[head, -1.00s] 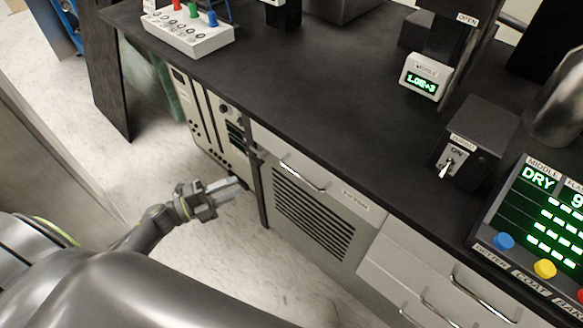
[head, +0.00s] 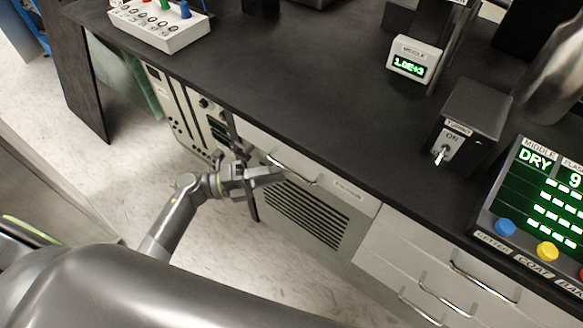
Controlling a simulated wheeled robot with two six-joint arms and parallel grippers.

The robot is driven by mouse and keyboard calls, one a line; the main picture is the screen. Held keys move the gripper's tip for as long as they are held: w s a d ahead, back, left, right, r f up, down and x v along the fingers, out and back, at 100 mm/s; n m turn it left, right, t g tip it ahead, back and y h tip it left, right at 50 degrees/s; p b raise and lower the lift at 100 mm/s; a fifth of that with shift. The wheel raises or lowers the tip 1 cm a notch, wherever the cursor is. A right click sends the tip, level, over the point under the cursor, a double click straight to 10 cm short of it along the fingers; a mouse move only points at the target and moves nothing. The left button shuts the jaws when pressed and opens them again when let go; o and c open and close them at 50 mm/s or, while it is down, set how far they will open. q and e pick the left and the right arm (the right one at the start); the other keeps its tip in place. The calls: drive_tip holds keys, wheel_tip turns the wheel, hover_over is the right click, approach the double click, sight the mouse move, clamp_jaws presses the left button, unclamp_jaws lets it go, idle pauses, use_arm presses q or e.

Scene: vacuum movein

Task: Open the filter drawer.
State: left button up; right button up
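A light grey drawer front (head: 330,186) with a bar handle (head: 292,171) sits just under the black bench top, above a dark vent grille. A small label (head: 348,190) is at its right end, too blurred to read, so I cannot confirm it is the filter drawer. It looks shut. My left gripper (head: 268,177) is in front of the drawer's left part, close to the handle's left end. Its fingers point right. I cannot tell whether they touch the handle or how far apart they are. My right gripper is out of view.
The bench top (head: 300,100) carries a white button box (head: 160,30), a small display (head: 412,62), a switch box (head: 470,120) and a control panel (head: 545,195). More drawers (head: 430,260) are at right. A rack unit (head: 185,115) stands left under the bench.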

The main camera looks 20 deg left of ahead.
sight(291, 170)
use_arm(q)
drive_tip(key=shift+x, duration=2.4)
drive_tip(key=shift+a, duration=0.1)
clamp_jaws()
